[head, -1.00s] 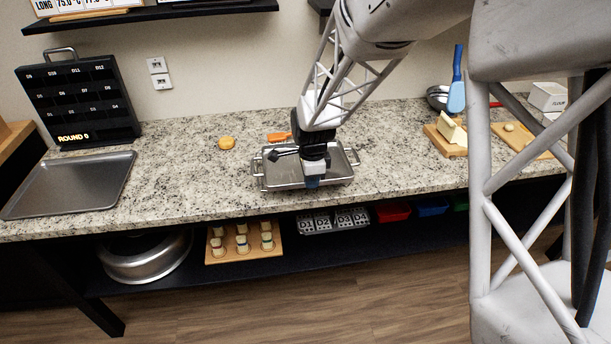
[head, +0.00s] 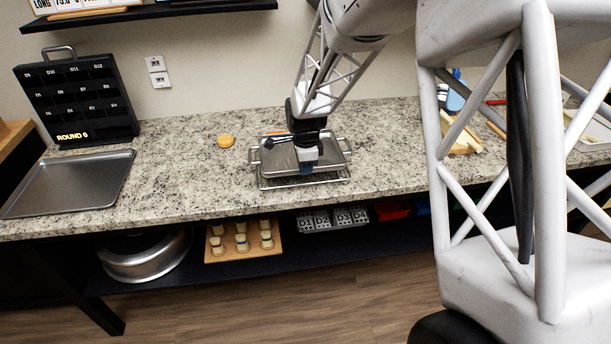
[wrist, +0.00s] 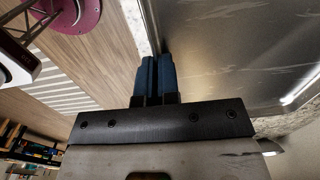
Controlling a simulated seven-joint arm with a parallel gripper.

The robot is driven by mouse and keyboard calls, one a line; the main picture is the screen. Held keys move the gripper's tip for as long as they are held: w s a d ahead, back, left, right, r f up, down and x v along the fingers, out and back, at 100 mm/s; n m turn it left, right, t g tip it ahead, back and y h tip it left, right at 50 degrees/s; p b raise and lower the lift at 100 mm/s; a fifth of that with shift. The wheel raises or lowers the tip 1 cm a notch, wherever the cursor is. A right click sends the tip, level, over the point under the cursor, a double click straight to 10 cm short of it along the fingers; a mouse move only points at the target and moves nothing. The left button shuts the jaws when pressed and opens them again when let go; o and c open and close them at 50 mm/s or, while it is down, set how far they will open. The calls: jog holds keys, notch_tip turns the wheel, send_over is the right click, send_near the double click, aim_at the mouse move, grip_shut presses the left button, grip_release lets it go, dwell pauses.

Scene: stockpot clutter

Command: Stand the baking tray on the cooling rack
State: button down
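The baking tray (head: 328,158) is a shallow grey metal tray with a handle at each end, at the middle of the counter. The cooling rack (head: 325,181) is silver wire and shows below the tray's front edge. The tray appears to be over the rack; whether they touch I cannot tell. My gripper (head: 307,171) is at the tray's front edge, pointing down. In the wrist view the blue fingertips of my gripper (wrist: 156,75) are close together at the rim of the tray (wrist: 230,50), seemingly shut on it. My gripper hides part of the tray's front.
A flat oven sheet (head: 70,184) lies at the left, before a black slotted board (head: 80,100). A yellow round item (head: 226,141) and an orange-handled tool (head: 277,134) lie near the tray. A cutting board (head: 463,147) is at the right.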

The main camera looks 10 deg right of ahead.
jog(key=shift+f, duration=1.6)
jog(key=shift+f, duration=0.1)
jog(key=c, duration=1.4)
grip_release()
jog(key=shift+o, duration=0.2)
notch_tip(320, 180, up, 12)
jog(key=shift+s, duration=0.1)
jog(key=shift+s, duration=0.1)
